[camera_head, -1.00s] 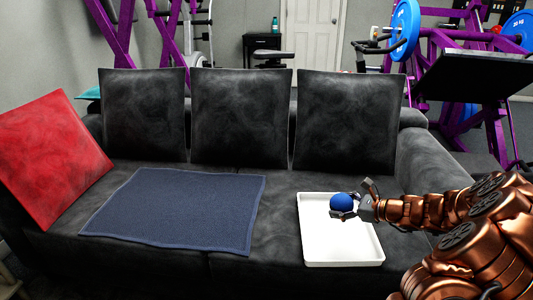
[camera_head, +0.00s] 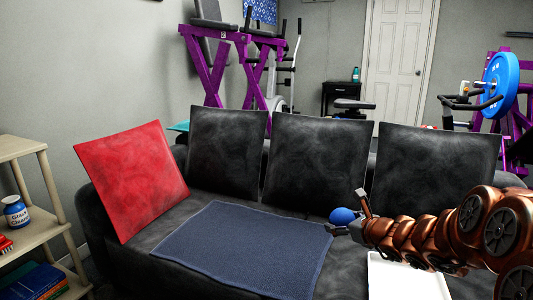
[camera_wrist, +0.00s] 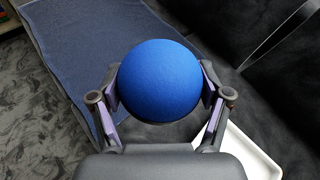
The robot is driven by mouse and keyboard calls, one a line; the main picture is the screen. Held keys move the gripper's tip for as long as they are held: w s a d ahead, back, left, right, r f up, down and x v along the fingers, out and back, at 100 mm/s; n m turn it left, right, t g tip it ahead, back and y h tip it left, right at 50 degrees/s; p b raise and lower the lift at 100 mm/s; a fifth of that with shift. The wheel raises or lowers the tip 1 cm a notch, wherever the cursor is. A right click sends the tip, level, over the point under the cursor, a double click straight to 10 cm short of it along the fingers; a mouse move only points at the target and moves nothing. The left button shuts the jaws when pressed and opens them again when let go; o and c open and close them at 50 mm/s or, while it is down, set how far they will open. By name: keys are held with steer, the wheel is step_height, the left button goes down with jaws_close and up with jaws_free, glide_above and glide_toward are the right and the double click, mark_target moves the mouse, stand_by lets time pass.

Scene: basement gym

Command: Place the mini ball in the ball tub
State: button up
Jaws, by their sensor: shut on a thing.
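The mini ball (camera_head: 343,216) is a small blue ball held at the tip of my gripper (camera_head: 350,222). In the wrist view the ball (camera_wrist: 160,80) sits between the two fingers of my gripper (camera_wrist: 160,92), with a finger pad against each side. The ball is held above the sofa, left of the white tray (camera_head: 405,283) in the head view. In the wrist view the tray (camera_wrist: 250,155) shows partly behind the gripper at lower right. I see nothing that I can make out as a ball tub.
A dark blue mat (camera_head: 245,248) lies on the black sofa seat. A red cushion (camera_head: 132,180) and black cushions line the back.

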mark_target(336, 223)
steer(key=shift+s+a+r+m, duration=0.1)
steer(key=shift+s+a+m, duration=0.1)
steer(key=shift+a, duration=0.3)
steer(key=shift+s+a+r+m, duration=0.1)
steer(key=shift+s+a, duration=0.05)
steer(key=shift+a, duration=0.3)
steer(key=shift+s+a+r+h, duration=0.3)
steer(key=shift+a+h, duration=0.1)
steer(key=shift+a, duration=0.1)
step_height(336, 223, up, 34)
steer(key=p, duration=3.4)
steer(key=shift+m, duration=0.3)
steer(key=shift+a+f, duration=0.1)
steer(key=shift+f, duration=0.05)
